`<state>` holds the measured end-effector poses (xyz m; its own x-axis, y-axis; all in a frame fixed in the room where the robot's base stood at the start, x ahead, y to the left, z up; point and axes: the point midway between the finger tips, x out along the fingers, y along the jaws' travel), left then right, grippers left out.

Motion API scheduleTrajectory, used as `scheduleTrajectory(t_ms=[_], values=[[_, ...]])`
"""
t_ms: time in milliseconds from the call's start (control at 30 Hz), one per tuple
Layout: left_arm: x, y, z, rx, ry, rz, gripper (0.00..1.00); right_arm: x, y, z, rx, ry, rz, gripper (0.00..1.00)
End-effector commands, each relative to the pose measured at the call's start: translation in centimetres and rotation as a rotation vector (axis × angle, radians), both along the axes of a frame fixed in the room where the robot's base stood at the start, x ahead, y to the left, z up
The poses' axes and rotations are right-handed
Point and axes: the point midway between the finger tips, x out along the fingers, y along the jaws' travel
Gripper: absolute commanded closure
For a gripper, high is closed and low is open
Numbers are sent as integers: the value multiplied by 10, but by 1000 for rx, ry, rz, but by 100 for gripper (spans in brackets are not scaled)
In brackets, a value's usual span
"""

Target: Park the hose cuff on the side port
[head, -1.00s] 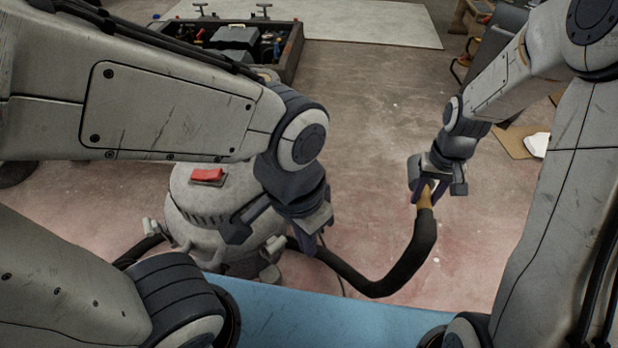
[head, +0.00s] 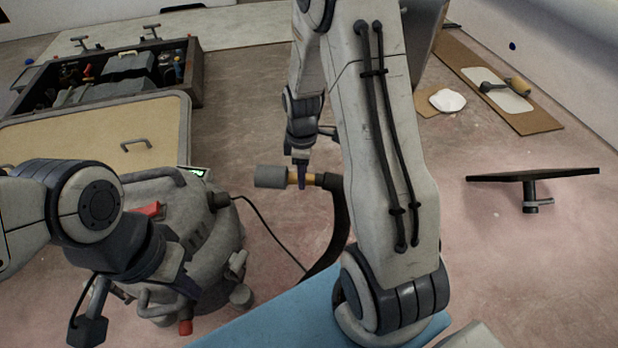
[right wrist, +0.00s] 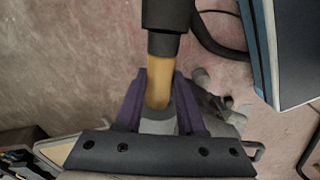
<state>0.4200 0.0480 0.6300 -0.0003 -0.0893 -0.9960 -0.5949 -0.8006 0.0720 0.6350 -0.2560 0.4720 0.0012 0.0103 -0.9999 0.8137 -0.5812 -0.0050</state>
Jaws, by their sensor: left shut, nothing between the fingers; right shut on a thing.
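The hose cuff has a tan middle (head: 303,178) and a thick grey end (head: 270,177). My right gripper (head: 301,182) is shut around the tan part, above the floor. The cuff lies about level, its grey end pointing left toward the vacuum. In the right wrist view the tan cuff (right wrist: 158,80) is between the purple fingers. The black hose (head: 337,215) hangs down from its other end. The grey vacuum (head: 205,225) with a red switch stands at left. I cannot make out the side port clearly. My left gripper (head: 186,287) is shut and empty, in front of the vacuum.
A tan-topped case (head: 95,130) and an open toolbox (head: 115,75) stand behind the vacuum. A black cable crosses the floor beside it. A blue surface (head: 275,320) is in front.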

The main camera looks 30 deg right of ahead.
Motion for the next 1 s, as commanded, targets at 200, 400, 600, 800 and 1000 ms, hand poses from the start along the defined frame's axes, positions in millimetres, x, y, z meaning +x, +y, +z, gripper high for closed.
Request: scheduleTrajectory(t_ms=[200, 400, 600, 800, 1000], values=[[0, 0, -5, 0, 0, 0, 100, -1, -21, -17, 2, -3, 284, 100], [0, 0, -5, 0, 0, 0, 100, -1, -24, -21, 1, -7, 374, 100], [0, 0, -7, 0, 0, 0, 100, 1, -16, -21, 1, -7, 379, 100], [0, 0, -10, 0, 0, 0, 100, 4, -4, -21, 1, -6, 379, 100], [0, 0, -13, 0, 0, 0, 100, 7, 8, -21, 1, -7, 378, 100]])
